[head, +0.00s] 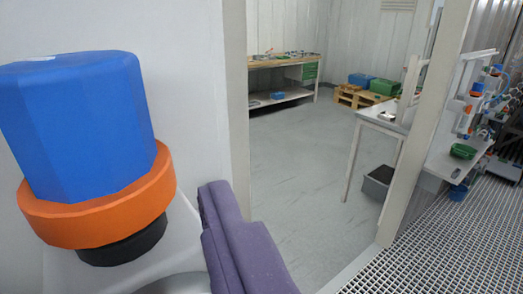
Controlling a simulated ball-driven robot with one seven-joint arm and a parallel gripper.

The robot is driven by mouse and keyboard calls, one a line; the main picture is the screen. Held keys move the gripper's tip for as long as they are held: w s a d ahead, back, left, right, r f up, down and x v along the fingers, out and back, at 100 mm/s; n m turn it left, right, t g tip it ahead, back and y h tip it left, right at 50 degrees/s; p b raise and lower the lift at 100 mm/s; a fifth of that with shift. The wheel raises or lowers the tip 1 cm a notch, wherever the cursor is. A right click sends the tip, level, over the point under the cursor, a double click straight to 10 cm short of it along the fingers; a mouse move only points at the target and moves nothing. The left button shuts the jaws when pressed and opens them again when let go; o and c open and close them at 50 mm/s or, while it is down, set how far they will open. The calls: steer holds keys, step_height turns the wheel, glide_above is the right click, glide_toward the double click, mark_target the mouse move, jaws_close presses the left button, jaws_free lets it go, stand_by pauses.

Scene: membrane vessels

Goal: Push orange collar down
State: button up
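A large orange collar (105,208) is close to the camera at the left. It rings the lower part of a faceted blue cap (80,125), and a black ring (125,244) shows beneath it. A pale body (75,272) lies below, partly cut off by the frame edge. The purple part at the bottom centre looks like my gripper (235,240). It is to the right of the collar and appears apart from it. Its lower end is cut off, and I cannot tell whether its fingers are open or shut.
A white wall and door frame (235,100) stand behind. Beyond are a workbench (285,60), a pallet (358,96) with bins and a grey bin (377,182). A bench (440,160) with smaller blue-and-orange fittings is at right. Grey floor and grating (450,235) look clear.

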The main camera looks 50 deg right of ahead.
mark_target(102, 174)
steer(key=x, duration=0.6)
steer(key=shift+w, duration=0.3)
steer(key=c, duration=1.2)
steer(key=shift+o, duration=0.2)
steer(key=shift+f+b, duration=0.85)
steer(key=o, duration=1.2)
steer(key=shift+c, duration=0.2)
steer(key=shift+r, duration=0.1)
